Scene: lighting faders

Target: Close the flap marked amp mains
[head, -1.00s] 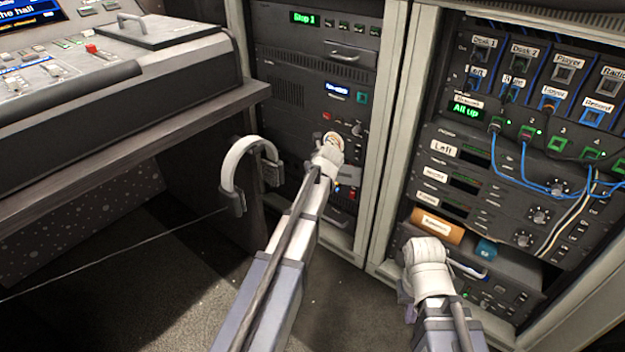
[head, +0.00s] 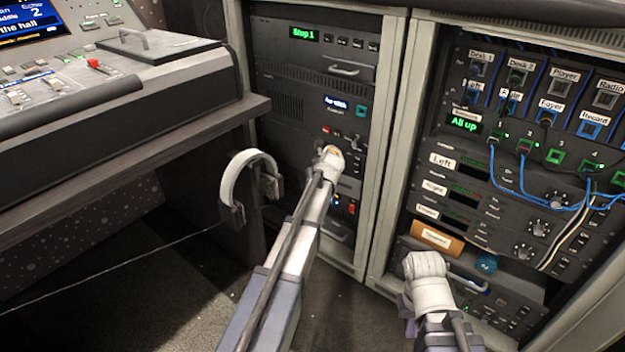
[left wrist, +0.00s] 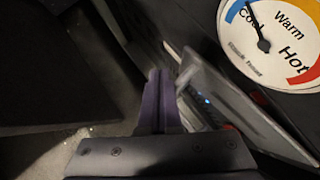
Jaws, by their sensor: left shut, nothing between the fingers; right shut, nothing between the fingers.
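No amp mains label is readable. A grey panel that looks like a flap (left wrist: 245,112) stands at an angle in the left wrist view, with blue lights and a red part beside it. In the head view, blue lights and a red switch (head: 351,209) show low in the left rack, just right of my left arm; I cannot make out the flap there. My left gripper (left wrist: 158,85) is shut and empty, its purple fingertips just left of the panel; I cannot tell if they touch. My right gripper (head: 405,303) is shut and empty before the right rack.
A Cool-Warm-Hot dial (left wrist: 268,35) sits close to the left fingers. Headphones (head: 236,188) hang beside the desk (head: 120,140), left of my left arm. Blue cables (head: 530,190) droop across the right rack.

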